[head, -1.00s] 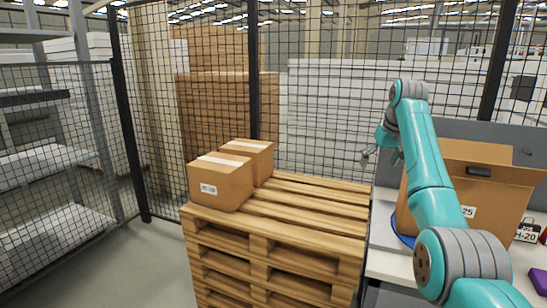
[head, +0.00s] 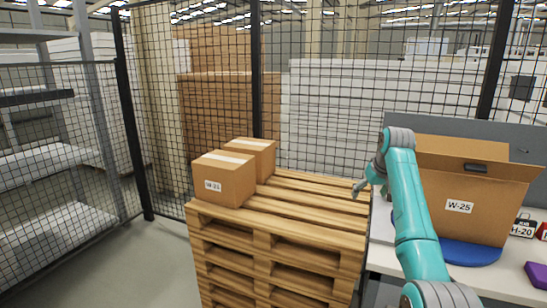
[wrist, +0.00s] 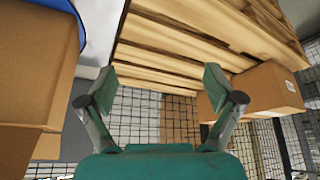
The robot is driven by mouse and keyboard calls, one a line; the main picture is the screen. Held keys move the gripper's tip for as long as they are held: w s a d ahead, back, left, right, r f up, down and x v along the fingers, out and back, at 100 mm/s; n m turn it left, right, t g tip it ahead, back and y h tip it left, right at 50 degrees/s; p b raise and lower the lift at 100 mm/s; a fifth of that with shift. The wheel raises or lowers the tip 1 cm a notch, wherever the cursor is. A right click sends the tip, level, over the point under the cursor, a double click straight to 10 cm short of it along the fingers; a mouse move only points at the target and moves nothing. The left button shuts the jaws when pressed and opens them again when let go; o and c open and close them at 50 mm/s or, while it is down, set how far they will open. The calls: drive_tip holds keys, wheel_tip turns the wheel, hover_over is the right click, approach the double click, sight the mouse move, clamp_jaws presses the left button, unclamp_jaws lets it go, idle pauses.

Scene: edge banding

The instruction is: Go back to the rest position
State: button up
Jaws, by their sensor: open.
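My gripper (wrist: 158,88) is open in the wrist view, with nothing between its fingers. In the head view my gripper (head: 359,190) hangs over the right side of the wooden pallet stack (head: 277,251), apart from the boxes. My teal arm reaches up from the lower right, between the pallets and the bench. In the wrist view the pallet slats (wrist: 190,45) lie beyond the fingers, and a carton (wrist: 268,90) is to the right.
Two cardboard boxes, a front one (head: 224,180) and a rear one (head: 252,155), sit on the pallets. Mesh fence (head: 330,120) runs behind; shelves (head: 50,165) stand left.

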drive_tip(key=s+a+f+t, duration=0.1)
drive_tip(key=s+f, duration=0.1)
drive_tip(key=f, duration=0.8)
drive_tip(key=s+a+f, duration=0.1)
drive_tip(key=s+f, duration=0.2)
drive_tip(key=f, duration=0.6)
drive_tip(key=s+a+f+t, duration=0.1)
drive_tip(key=s+a+f, duration=0.1)
drive_tip(key=f, duration=0.8)
drive_tip(key=s+a+f+m+t, duration=0.1)
drive_tip(key=s+a+f, duration=0.1)
drive_tip(key=s+f, duration=0.85)
drive_tip(key=s+a+f+t, duration=0.2)
drive_tip(key=s+f, duration=0.5)
drive_tip(key=s, duration=0.6)
drive_tip(key=s+a+r+t, duration=0.1)
drive_tip(key=s, duration=1.1)
drive_tip(key=s+a+r+t, duration=0.1)
drive_tip(key=s+a, duration=0.1)
drive_tip(key=s, duration=1)
drive_tip(key=s+a+r+t, duration=0.1)
drive_tip(key=s+r+t, duration=0.1)
drive_tip(key=s+r, duration=1.8)
drive_tip(key=shift+s+r+t, duration=0.3)
drive_tip(key=shift+s+r, duration=0.1)
drive_tip(key=shift+r, duration=0.25)
